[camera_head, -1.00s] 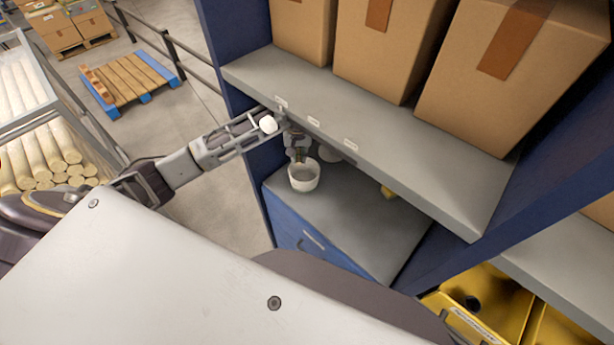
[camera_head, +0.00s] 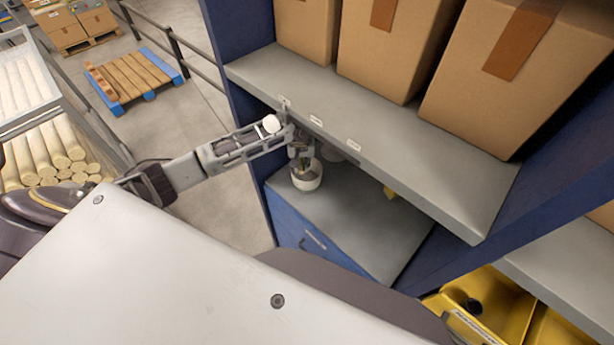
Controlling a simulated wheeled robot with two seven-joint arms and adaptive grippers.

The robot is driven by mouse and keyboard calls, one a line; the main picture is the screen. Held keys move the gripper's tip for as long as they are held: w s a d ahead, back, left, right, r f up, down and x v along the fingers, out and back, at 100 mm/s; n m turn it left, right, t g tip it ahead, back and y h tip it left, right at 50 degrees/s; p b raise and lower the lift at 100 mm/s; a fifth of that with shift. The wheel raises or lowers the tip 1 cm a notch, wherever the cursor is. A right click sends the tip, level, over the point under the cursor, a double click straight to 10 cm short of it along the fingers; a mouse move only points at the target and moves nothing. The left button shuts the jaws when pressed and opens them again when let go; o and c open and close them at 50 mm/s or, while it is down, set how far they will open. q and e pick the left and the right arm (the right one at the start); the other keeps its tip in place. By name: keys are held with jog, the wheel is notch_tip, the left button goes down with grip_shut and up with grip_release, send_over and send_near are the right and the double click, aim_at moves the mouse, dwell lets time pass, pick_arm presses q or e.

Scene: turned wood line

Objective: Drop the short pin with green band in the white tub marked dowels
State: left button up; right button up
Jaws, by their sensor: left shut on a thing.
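A white tub (camera_head: 308,183) stands on the grey top of a blue cabinet, under the shelf board. My left gripper (camera_head: 303,166) points down over the tub's mouth, with its fingertips at or just inside the rim. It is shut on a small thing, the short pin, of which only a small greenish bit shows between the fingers. The fingers and the tub's far side are too small to make out in detail. No marking on the tub is legible from here. My right gripper is not in view.
The shelf board (camera_head: 372,138) with large cardboard boxes (camera_head: 398,45) overhangs the cabinet top (camera_head: 372,222). Another pale round container (camera_head: 330,152) is partly hidden behind the tub. Yellow bins (camera_head: 477,312) are at lower right.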

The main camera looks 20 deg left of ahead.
pick_arm(q)
jog(key=shift+f, duration=0.3)
jog(key=o, duration=0.8)
jog(key=shift+r, duration=0.15)
jog(key=shift+s+d+r, duration=0.1)
jog(key=shift+s+r, duration=0.05)
jog(key=shift+r, duration=1.05)
jog(key=shift+s+d+r, duration=0.1)
jog(key=shift+s+r, duration=0.05)
jog(key=shift+r, duration=1.05)
jog(key=shift+s+d+r, duration=0.1)
jog(key=shift+s+r, duration=0.05)
jog(key=shift+r, duration=1.05)
jog(key=shift+f, duration=0.1)
